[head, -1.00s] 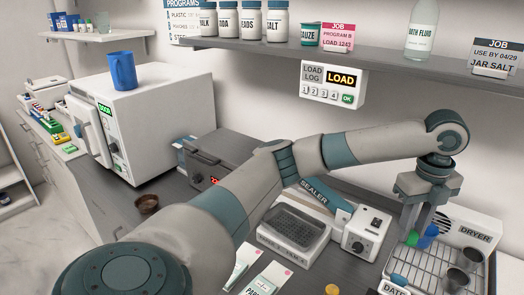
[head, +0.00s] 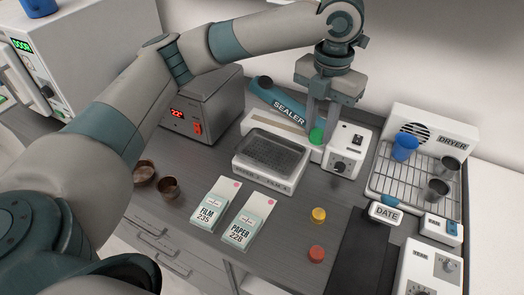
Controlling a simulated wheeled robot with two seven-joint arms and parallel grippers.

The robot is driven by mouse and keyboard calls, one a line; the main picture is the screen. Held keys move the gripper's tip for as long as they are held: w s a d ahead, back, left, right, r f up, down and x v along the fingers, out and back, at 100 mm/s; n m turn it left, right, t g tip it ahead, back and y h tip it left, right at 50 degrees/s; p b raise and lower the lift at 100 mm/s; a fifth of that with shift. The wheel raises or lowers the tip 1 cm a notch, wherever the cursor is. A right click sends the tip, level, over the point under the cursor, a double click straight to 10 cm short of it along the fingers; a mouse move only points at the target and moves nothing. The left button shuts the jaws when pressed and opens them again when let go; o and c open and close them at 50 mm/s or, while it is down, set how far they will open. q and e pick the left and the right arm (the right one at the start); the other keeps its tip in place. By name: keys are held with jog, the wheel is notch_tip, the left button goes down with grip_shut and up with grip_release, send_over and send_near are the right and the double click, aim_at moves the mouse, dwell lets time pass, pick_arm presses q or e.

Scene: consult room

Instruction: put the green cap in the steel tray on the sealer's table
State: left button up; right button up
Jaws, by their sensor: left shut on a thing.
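The green cap (head: 316,135) is between the fingertips of my left gripper (head: 318,120), which is shut on it. The fingers point down and partly hide the cap. The gripper is in front of the sealer (head: 285,107), beside its white control box (head: 345,150). A grey tray with a dark perforated floor (head: 270,152) sits in a pale frame to the left of the cap; it looks like the steel tray. The cap appears to the right of the tray's far right corner, not over its floor. My right gripper is not in view.
The dryer's wire rack (head: 408,187) at the right holds a blue cup (head: 404,146) and metal cups (head: 437,190). Yellow (head: 319,215) and red (head: 316,253) caps stand nearer. Small brown bowls (head: 168,188) are left.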

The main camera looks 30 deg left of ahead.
pick_arm(q)
jog(key=p, duration=0.4)
send_over(270, 154)
notch_tip(270, 154, down, 7)
jog(key=shift+f, duration=0.1)
notch_tip(270, 154, down, 3)
jog(key=shift+f+p, duration=0.15)
jog(key=shift+p, duration=0.4)
jog(key=shift+f, duration=0.3)
jog(key=o, duration=1.1)
jog(key=shift+f, duration=0.1)
